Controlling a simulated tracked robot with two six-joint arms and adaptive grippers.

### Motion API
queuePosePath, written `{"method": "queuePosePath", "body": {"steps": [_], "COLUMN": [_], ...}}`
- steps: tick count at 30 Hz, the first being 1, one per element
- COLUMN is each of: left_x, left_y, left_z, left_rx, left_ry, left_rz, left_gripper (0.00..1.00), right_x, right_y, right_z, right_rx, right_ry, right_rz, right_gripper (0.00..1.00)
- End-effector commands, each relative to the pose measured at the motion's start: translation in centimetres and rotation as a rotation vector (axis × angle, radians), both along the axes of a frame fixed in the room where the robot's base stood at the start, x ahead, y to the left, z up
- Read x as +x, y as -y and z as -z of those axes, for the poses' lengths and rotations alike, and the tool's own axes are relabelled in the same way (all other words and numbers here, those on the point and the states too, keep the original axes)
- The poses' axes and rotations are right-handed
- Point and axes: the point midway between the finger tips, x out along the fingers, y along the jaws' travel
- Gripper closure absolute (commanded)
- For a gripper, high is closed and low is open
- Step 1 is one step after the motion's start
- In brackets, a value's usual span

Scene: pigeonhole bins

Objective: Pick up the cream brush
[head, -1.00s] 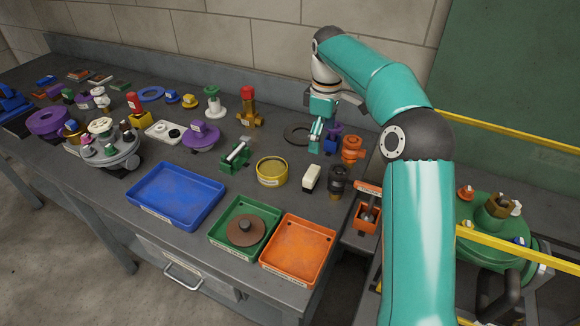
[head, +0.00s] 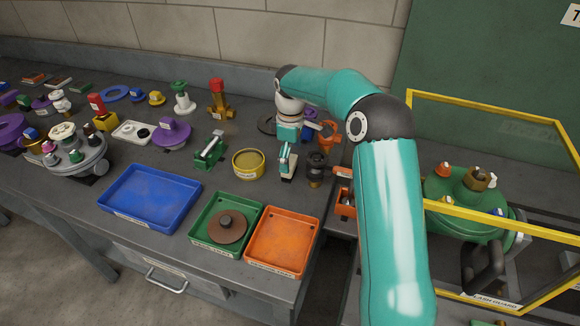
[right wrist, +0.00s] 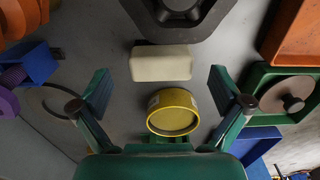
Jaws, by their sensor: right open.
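The cream brush is a plain cream block (right wrist: 161,63) lying on the grey bench. In the right wrist view it lies ahead of my right gripper (right wrist: 159,82), between the lines of the two spread fingers and apart from both. In the head view the right gripper (head: 286,162) is over the brush and hides much of it. The right gripper is open and empty. My left gripper is not in view.
A yellow tin (head: 248,164) stands left of the brush and a dark round fitting (head: 316,172) stands right of it. An orange tray (head: 281,242) and a green tray (head: 203,246) with a brown disc lie in front. An orange valve part (head: 327,137) stands behind.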

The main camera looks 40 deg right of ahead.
Motion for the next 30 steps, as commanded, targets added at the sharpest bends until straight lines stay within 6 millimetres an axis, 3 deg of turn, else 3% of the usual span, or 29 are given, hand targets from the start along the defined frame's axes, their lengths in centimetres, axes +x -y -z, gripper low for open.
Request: {"method": "queuePosePath", "body": {"steps": [10,19,30], "left_x": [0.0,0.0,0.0], "left_y": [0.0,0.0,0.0], "left_z": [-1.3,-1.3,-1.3], "left_rx": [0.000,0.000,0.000], "left_ry": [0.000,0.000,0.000], "left_rz": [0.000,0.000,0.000], "left_gripper": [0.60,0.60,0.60], "right_x": [0.5,0.5,0.5], "right_y": [-0.3,-0.3,-0.3], "right_z": [4.3,4.9,4.9], "right_rx": [0.002,0.001,0.001], "right_ry": [-0.003,0.000,0.000], "right_rz": [0.000,0.000,0.001], "right_gripper": [0.00,0.00,0.60]}}
